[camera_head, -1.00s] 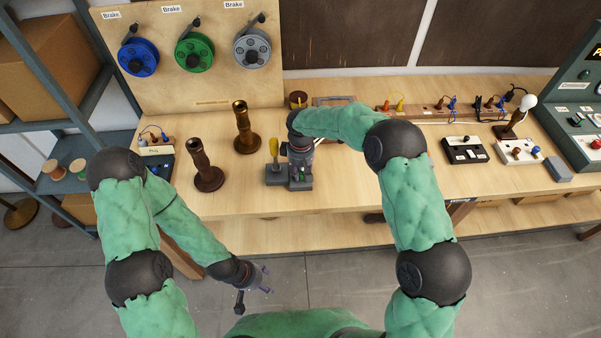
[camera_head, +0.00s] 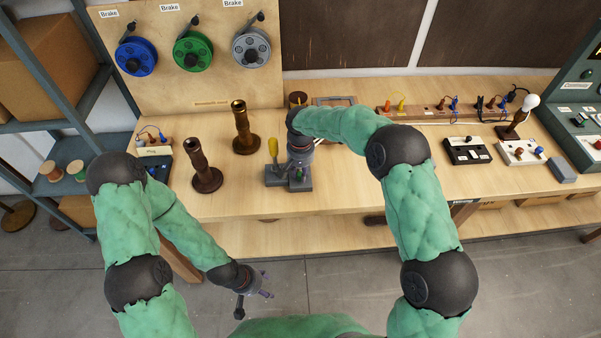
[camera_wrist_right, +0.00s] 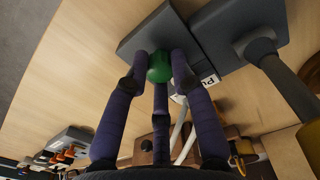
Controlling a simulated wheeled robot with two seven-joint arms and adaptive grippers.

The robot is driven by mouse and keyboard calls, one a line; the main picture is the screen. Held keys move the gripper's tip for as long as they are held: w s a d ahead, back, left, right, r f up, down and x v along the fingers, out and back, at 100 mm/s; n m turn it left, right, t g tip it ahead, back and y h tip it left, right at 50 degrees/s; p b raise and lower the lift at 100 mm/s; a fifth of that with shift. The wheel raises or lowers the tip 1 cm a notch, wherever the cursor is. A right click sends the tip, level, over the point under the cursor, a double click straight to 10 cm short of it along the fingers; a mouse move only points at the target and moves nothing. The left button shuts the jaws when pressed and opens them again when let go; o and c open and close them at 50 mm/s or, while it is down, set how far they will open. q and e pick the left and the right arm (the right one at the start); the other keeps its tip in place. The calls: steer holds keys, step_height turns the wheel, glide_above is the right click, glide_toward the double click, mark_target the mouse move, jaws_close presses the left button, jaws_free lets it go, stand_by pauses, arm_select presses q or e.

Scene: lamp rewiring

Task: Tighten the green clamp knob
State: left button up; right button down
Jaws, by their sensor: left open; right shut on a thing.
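The green clamp knob (camera_wrist_right: 159,67) sits on a dark grey block (camera_wrist_right: 152,32) in the right wrist view. The fingers of my right gripper (camera_wrist_right: 160,75) are closed around the knob from the sides. In the head view my right gripper (camera_head: 299,165) points down at the grey clamp base (camera_head: 275,178), and its fingers hide most of the knob. My left gripper (camera_head: 253,289) is open and empty, low in front of the bench and away from the clamp.
A yellow-handled tool (camera_head: 272,150) stands beside my right gripper. Two brown lamp columns (camera_head: 207,178) (camera_head: 244,135) stand to the left. Blue, green and grey reels (camera_head: 193,54) hang on the back board. The bench front left of the clamp is clear.

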mark_target(300, 175)
steer(key=shift+s+m, duration=0.1)
steer(key=shift+m, duration=0.6)
steer(key=shift+f, duration=0.1)
steer(key=c, duration=1.3)
jaws_free()
step_height(300, 175, up, 12)
steer(key=shift+r, duration=0.1)
